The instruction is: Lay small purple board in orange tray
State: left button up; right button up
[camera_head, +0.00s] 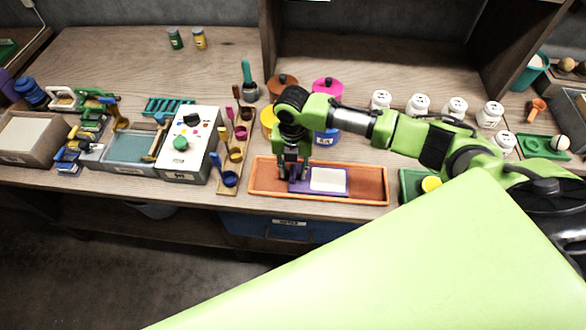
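The orange tray (370,185) is a long shallow tray near the front edge of the bench. My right gripper (293,174) points down at the board's left end. Its fingers look a little apart and partly hide that end; whether they grip the board is unclear. My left gripper is out of view.
A wooden rack of coloured scoops (234,150) and a white control box (192,145) stand left of the tray. A green tray (411,186) sits close on the right. A pale green surface fills the foreground.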

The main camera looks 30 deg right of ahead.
notch_tip(320, 180, up, 12)
dwell(0.4)
